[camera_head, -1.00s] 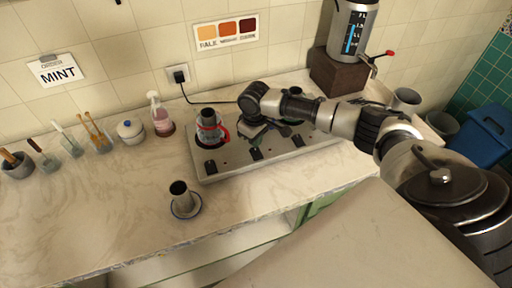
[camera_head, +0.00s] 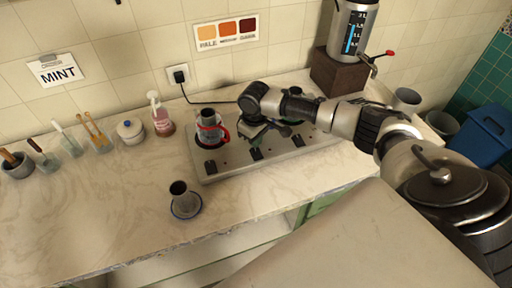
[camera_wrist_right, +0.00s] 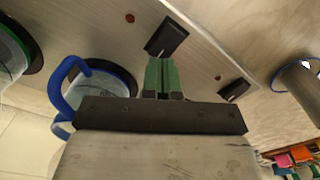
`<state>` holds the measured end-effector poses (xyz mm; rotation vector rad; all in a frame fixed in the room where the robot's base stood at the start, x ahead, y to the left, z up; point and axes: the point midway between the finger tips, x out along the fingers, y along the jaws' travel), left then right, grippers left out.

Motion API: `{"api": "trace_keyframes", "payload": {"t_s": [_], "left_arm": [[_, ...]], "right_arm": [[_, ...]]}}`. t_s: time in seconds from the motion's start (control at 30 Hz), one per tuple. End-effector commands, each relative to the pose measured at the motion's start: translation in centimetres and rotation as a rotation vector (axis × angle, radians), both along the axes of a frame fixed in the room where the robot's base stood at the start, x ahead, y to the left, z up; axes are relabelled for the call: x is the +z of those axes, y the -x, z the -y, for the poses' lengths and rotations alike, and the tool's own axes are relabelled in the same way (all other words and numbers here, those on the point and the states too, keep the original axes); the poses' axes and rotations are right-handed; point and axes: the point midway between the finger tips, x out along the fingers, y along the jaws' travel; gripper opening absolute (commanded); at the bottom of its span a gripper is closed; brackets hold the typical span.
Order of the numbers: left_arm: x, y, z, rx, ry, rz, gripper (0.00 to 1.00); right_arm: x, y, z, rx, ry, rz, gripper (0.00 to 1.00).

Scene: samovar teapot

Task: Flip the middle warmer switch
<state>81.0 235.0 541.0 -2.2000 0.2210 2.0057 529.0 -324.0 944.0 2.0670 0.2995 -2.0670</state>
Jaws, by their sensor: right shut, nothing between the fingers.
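The warmer (camera_head: 230,172) is a flat metal unit on the counter with three dark switches along its front edge. The middle switch (camera_head: 256,153) also shows in the right wrist view (camera_wrist_right: 166,36), directly beyond my fingertips. Whether the fingertips touch it I cannot tell. My right gripper (camera_head: 258,139) is over the warmer, behind the middle switch. Its green fingers (camera_wrist_right: 161,76) are shut together and empty. The left switch (camera_head: 210,166) shows in the wrist view too (camera_wrist_right: 233,90). The right switch (camera_head: 298,140) is clear of my gripper. My left gripper is not in view.
A pot with a red handle (camera_head: 210,128) stands on the warmer's left plate. A dark cup on a saucer (camera_head: 185,203) stands in front on the counter. A samovar (camera_head: 351,30) on a brown block is at the back right. The front counter is mostly clear.

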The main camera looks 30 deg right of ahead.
Motion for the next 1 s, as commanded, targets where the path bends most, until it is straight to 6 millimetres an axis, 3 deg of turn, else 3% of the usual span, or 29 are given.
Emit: {"api": "trace_keyframes", "payload": {"t_s": [1.0], "left_arm": [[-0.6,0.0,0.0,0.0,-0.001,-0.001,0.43]], "right_arm": [[-1.5,0.0,0.0,0.0,0.0,0.0,0.0]]}}
